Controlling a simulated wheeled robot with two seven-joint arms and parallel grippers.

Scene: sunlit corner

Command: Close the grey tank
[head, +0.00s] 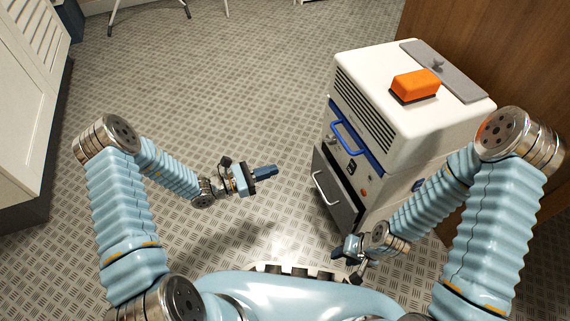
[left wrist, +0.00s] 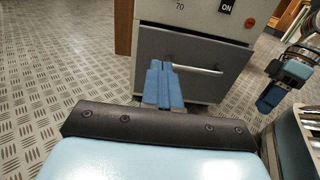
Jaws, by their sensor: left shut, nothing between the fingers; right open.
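The grey tank (head: 336,196) is a drawer-like front low on a white machine (head: 360,100), with a pale bar handle (head: 321,188). It stands out a little from the body, with a dark gap along its top edge. In the left wrist view the grey tank (left wrist: 190,78) is straight ahead, its handle partly hidden by my fingers. My left gripper (head: 272,170) is shut and empty, to the left of the tank and apart from it in the head view. My right gripper (head: 345,252) is open, near the machine's lower front; it also shows in the left wrist view (left wrist: 270,100).
An orange-and-black block (head: 416,84) and a grey plate (head: 445,70) are on the machine's top. A blue handle (head: 343,137) sits above the tank. A wooden panel (head: 490,50) stands behind. A white cabinet (head: 25,100) is at left. The patterned floor between is clear.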

